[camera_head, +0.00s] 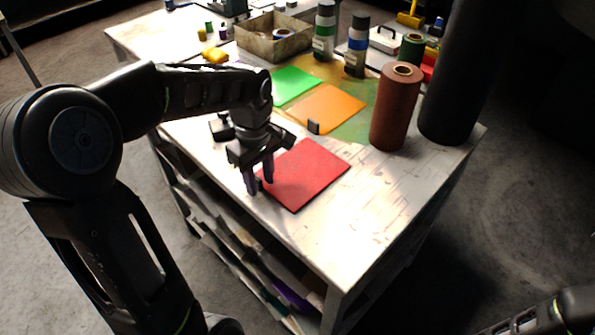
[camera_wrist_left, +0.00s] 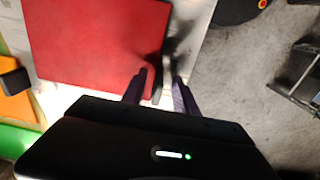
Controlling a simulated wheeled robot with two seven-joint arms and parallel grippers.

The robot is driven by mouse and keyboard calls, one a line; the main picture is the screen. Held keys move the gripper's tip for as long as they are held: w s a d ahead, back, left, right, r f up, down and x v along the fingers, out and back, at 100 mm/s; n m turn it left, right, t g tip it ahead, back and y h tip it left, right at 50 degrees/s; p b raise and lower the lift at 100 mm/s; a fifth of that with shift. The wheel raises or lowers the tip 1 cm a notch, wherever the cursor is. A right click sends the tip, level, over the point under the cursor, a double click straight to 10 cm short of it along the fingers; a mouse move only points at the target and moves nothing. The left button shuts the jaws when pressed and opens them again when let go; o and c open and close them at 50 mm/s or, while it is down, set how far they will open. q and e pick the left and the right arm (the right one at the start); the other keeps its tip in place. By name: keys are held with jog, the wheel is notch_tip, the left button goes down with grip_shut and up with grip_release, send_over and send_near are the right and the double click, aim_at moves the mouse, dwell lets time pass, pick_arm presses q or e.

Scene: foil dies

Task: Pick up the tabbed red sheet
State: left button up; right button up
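The red sheet (camera_head: 306,174) lies flat on the white table near its front left edge. It also fills the upper left of the left wrist view (camera_wrist_left: 95,42). A small dark tab (camera_head: 258,182) sits at the sheet's left edge, partly hidden by the fingers. My left gripper (camera_head: 260,186) points down at this edge, its two fingers apart with the tab seemingly between them. In the left wrist view the fingers (camera_wrist_left: 159,77) show a gap, with dark shadow around it. I cannot tell whether they touch the tab. My right gripper is out of view.
An orange sheet (camera_head: 327,108) with a black tab and a green sheet (camera_head: 294,86) lie behind. The table's front right is clear.

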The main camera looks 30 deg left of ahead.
pick_arm(q)
grip_shut()
dwell(1.3)
